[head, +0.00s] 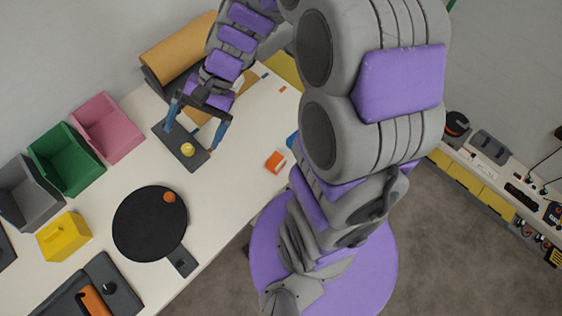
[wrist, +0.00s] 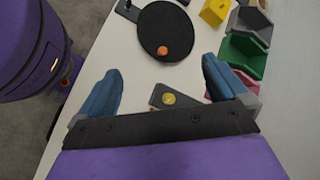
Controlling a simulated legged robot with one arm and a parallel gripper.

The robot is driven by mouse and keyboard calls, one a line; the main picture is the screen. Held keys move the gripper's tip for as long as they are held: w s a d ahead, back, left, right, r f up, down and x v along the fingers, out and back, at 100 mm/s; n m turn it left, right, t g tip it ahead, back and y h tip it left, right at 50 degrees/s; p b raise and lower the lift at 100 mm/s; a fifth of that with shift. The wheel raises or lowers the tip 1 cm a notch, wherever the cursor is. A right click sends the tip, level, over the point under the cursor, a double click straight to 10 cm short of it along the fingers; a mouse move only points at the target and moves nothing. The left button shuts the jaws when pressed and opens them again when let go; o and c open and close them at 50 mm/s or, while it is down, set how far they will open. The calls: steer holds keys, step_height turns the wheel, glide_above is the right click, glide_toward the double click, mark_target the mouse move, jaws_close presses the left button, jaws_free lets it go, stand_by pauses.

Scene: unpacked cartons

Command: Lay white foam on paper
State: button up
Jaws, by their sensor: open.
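I cannot make out the white foam in either view; it may be hidden by my arm or blend with the white table. A roll of brown paper (head: 178,48) sits in a dark holder at the back of the table in the head view. A tan strip (head: 207,131), perhaps paper, shows partly behind my gripper. My gripper (head: 197,122) has two blue fingers spread apart with nothing between them. It is above the table, near a dark plate with a yellow knob (head: 187,149). In the wrist view, that knob (wrist: 169,99) shows between the fingers of my gripper (wrist: 162,70).
Pink (head: 107,127), green (head: 66,159) and grey (head: 25,192) bins line the back left. A black round paddle (head: 145,228) with an orange ball (head: 169,197) lies in front, beside a yellow block (head: 63,238). An orange block (head: 275,162) lies near the front edge.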

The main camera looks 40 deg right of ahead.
steer(key=s+d+r+n+h, duration=0.1)
steer(key=s+d+n+h, duration=0.2)
steer(key=s, duration=0.6)
steer(key=s+d+r+n+h, duration=0.2)
steer(key=s+d+n+h, duration=0.2)
steer(key=s, duration=0.6)
steer(key=shift+s+d+n+h, duration=0.2)
steer(key=shift+d+n+h, duration=0.1)
steer(key=shift+d+h, duration=0.65)
steer(key=shift+d+r, duration=0.1)
